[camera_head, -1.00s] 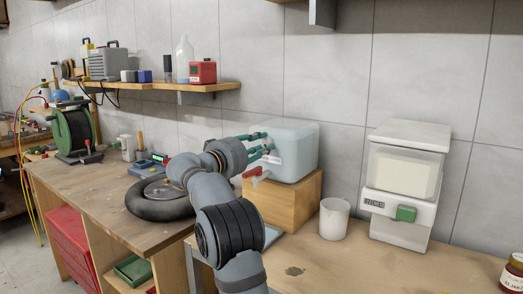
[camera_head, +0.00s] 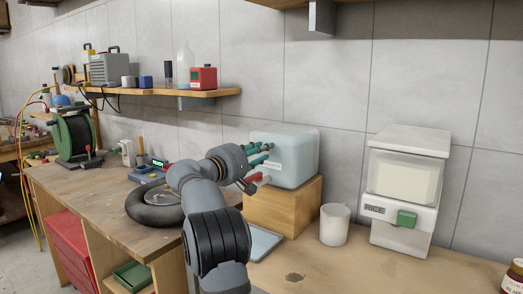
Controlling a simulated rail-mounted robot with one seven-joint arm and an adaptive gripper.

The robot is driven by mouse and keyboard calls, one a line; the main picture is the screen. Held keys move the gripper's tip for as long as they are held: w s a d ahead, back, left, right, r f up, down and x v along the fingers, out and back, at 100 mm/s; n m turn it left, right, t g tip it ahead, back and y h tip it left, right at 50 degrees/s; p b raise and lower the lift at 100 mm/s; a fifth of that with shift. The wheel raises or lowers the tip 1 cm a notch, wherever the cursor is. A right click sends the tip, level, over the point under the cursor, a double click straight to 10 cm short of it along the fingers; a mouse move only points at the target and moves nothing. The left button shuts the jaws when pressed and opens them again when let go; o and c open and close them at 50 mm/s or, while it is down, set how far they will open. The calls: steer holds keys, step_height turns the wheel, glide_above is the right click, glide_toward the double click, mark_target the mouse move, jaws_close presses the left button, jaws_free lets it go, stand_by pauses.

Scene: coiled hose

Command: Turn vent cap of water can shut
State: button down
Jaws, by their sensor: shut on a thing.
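The water can (camera_head: 297,158) is a translucent, pale blue-white box on a wooden block (camera_head: 290,206), against the tiled wall. A red tap (camera_head: 256,178) sticks out low on its left-facing side, partly behind my wrist. My gripper (camera_head: 266,153) has teal fingers that reach the upper part of that same side, above the tap. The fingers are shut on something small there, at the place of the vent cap. The cap itself is too small and covered to make out, and its angle cannot be told.
A white cup (camera_head: 334,224) and a rice dispenser (camera_head: 403,190) stand to the right of the block. A grey tray (camera_head: 262,243) lies in front of it. A black ring-shaped coil (camera_head: 150,205) lies on the left bench. The bench front is mostly clear.

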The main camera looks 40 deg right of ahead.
steer(key=n, duration=0.2)
steer(key=n+p, duration=0.1)
steer(key=n, duration=0.1)
steer(key=shift+w+a+r+n, duration=0.1)
steer(key=shift+w+a+n, duration=0.1)
steer(key=shift+n, duration=0.2)
steer(key=n+p, duration=0.2)
steer(key=n, duration=0.2)
steer(key=shift+s+n, duration=0.1)
steer(key=shift+n, duration=0.2)
steer(key=n, duration=0.1)
steer(key=n+p, duration=0.1)
steer(key=n, duration=0.1)
steer(key=n+p, duration=0.1)
steer(key=n, duration=0.1)
steer(key=shift+s+d+f, duration=0.1)
steer(key=shift+f, duration=0.2)
steer(key=shift+f+n+p, duration=0.2)
steer(key=shift+n+p, duration=0.6)
steer(key=shift+n, duration=0.4)
steer(key=shift+s+d+f, duration=0.1)
steer(key=shift+f, duration=0.05)
steer(key=c, duration=1.8)
jaws_free()
steer(key=o, duration=0.3)
steer(key=shift+o, duration=0.3)
steer(key=shift+r, duration=0.25)
